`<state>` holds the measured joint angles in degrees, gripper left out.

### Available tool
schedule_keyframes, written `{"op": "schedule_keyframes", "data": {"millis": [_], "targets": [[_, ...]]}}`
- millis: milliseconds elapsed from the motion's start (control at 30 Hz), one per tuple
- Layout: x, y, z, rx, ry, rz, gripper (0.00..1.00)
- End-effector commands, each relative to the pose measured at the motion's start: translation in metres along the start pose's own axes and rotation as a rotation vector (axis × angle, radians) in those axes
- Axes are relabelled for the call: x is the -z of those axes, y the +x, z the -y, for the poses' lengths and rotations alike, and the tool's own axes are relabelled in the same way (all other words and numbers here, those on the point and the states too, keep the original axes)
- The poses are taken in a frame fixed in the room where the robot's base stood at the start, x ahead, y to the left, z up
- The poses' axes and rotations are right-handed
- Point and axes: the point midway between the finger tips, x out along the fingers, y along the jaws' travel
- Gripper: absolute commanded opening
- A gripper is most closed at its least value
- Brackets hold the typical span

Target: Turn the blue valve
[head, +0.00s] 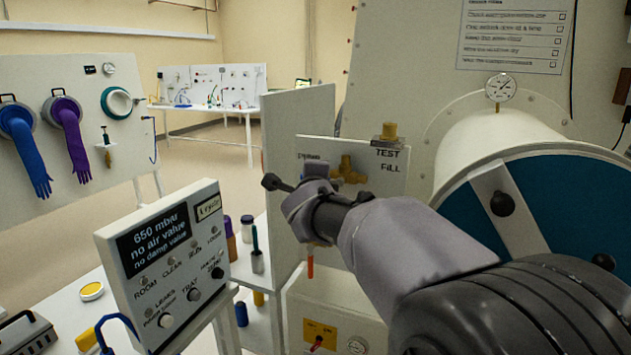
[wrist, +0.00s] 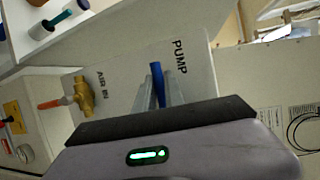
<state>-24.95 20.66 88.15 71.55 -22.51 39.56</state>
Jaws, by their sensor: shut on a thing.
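The blue valve's handle (wrist: 157,77) shows in the wrist view as a narrow blue bar in front of the white panel (wrist: 130,72), beside the word PUMP. My gripper (wrist: 161,88) is shut on this handle, with a grey finger on either side of it. The valve's body is hidden behind my gripper.
A brass valve with an orange-red handle (wrist: 52,104) sits near AIR IN on the panel. More brass fittings (head: 348,172) are close behind my wrist. A readout box (head: 165,265) stands at the left, a large white cylinder (head: 500,135) at the right.

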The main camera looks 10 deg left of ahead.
Motion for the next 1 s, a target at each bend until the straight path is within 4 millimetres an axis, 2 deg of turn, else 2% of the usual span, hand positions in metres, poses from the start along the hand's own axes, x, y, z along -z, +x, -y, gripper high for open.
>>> {"op": "schedule_keyframes", "data": {"millis": [133,167,267,533,633,767,1000], "targets": [[0.0,0.0,0.001,0.002,0.001,0.0,0.0],[0.0,0.0,0.001,0.002,0.001,0.0,0.17],[0.0,0.0,0.001,0.002,0.0,0.0,0.35],[0.0,0.0,0.001,0.001,-0.001,0.0,0.35],[0.0,-0.006,0.001,0.0,0.0,0.001,0.35],[-0.001,-0.032,0.002,0.002,-0.001,0.002,0.35],[-0.001,-0.11,0.005,0.002,-0.001,0.003,0.35]]}}
